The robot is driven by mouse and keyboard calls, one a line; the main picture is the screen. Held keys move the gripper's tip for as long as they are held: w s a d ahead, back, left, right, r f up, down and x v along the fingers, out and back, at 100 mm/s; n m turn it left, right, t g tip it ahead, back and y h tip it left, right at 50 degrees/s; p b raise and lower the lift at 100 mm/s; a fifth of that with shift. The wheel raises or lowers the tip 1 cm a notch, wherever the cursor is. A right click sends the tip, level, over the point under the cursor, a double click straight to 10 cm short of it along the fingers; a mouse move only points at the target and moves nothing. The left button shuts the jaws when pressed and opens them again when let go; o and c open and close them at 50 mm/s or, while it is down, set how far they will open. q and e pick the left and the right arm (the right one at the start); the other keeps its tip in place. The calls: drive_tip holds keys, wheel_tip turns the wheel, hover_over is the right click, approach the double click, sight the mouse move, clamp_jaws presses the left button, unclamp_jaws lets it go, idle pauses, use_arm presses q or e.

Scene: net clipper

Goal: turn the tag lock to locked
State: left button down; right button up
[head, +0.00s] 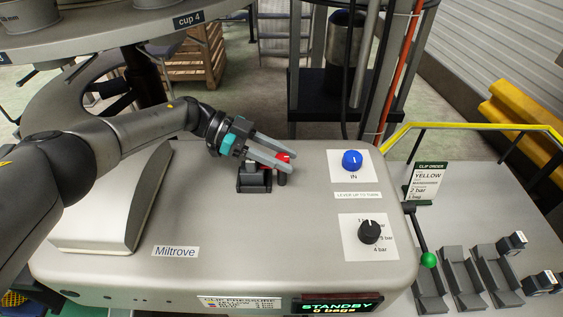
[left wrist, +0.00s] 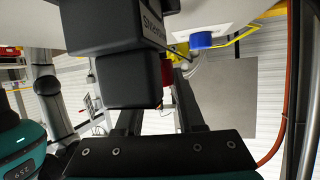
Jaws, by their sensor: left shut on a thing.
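The tag lock appears to be the black block (head: 253,181) on top of the grey machine, with a small red part (head: 283,157) by it. My left gripper (head: 282,160) reaches in from the left over the block, its fingers closed on the red part. In the left wrist view, a black block with a partly readable white label (left wrist: 153,20) fills the upper middle. The red part (left wrist: 166,70) shows beside it, between my fingers. Much of the red part is hidden, and I cannot read the lock's position. My right gripper is out of view.
A blue knob (head: 352,159) marked IN and a black pressure dial (head: 369,231) sit right of the lock. A green-tipped lever (head: 428,259) stands at the machine's right edge. A display (head: 338,306) reads STANDBY, 0 bags. A pale sloped pad (head: 115,205) lies left.

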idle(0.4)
use_arm(q)
drive_tip(key=c, duration=0.5)
unclamp_jaws()
drive_tip(key=shift+d, duration=0.1)
drive_tip(key=shift+b+v, duration=2.45)
drive_tip(key=shift+v, duration=5.2)
drive_tip(key=shift+w, duration=0.1)
